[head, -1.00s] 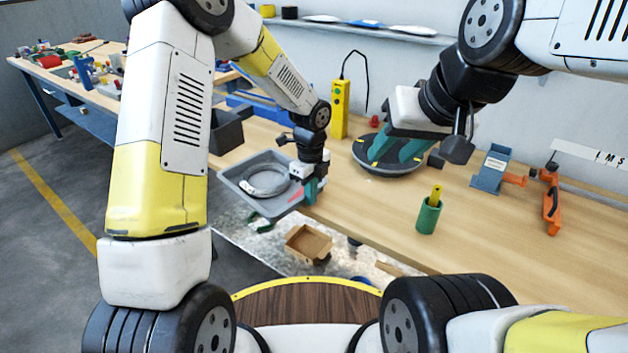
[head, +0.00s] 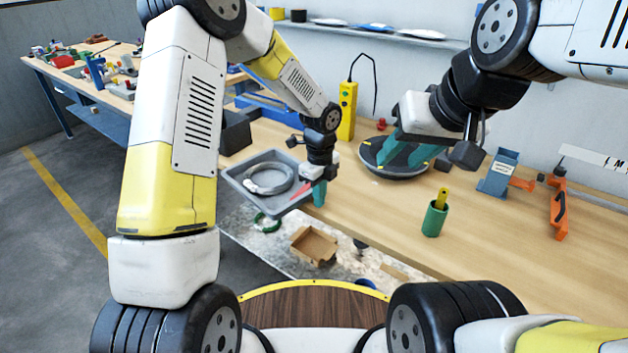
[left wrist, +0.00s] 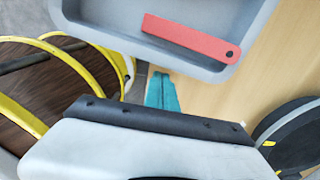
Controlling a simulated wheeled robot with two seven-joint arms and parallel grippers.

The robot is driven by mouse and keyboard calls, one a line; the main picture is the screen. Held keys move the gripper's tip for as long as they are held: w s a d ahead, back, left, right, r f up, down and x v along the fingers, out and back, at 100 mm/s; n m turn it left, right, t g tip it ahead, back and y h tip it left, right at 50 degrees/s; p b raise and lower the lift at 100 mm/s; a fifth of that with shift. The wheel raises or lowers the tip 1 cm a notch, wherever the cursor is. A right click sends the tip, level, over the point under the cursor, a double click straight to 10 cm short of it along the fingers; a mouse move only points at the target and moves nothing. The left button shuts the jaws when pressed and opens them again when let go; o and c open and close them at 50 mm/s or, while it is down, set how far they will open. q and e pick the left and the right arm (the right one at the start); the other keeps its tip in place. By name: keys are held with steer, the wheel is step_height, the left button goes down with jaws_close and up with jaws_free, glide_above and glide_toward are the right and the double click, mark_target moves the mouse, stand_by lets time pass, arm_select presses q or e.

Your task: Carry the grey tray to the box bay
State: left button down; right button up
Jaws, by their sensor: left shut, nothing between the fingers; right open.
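The grey tray (head: 237,181) is at the left front edge of the workbench and looks to jut past it. I cannot tell whether it rests on the top. A pale coil ring (head: 268,192) lies in it, along with a red strip (head: 302,189), clearer in the left wrist view (left wrist: 190,38). My left gripper (head: 319,194) is at the tray's right side, its teal fingers shut and empty; they show just outside the tray wall in the left wrist view (left wrist: 162,92). My right gripper (head: 405,155) is open over the dark round turntable (head: 395,172). No box bay can be made out.
A green cup (head: 433,220) with a yellow tool, a blue-grey block (head: 498,174) and an orange clamp (head: 559,205) stand on the right of the bench. A yellow control box (head: 347,110) is behind. A cardboard box (head: 314,246) sits low below the bench edge.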

arm_select(q)
steer(key=shift+s+d+r, duration=0.35)
steer(key=shift+s+d, duration=0.15)
steer(key=shift+d, duration=0.2)
step_height(320, 180, up, 8)
steer(key=shift+a+r, duration=0.15)
steer(key=c, duration=2)
jaws_free()
steer(key=shift+r, duration=0.3)
steer(key=shift+o, duration=0.5)
steer(key=w+a, duration=0.2)
steer(key=a, duration=0.5)
steer(key=shift+w+a+f, duration=0.25)
steer(key=shift+w+a, duration=0.05)
steer(key=shift+a, duration=0.1)
steer(key=m, duration=0.1)
glide_above(246, 191)
steer(key=d, duration=0.1)
steer(key=f, duration=0.7)
steer(key=a+f, duration=0.1)
steer(key=f, duration=0.1)
steer(key=shift+w+f, duration=0.1)
steer(key=shift+f, duration=0.15)
jaws_close()
steer(key=shift+w+r, duration=0.1)
steer(key=shift+r, duration=0.2)
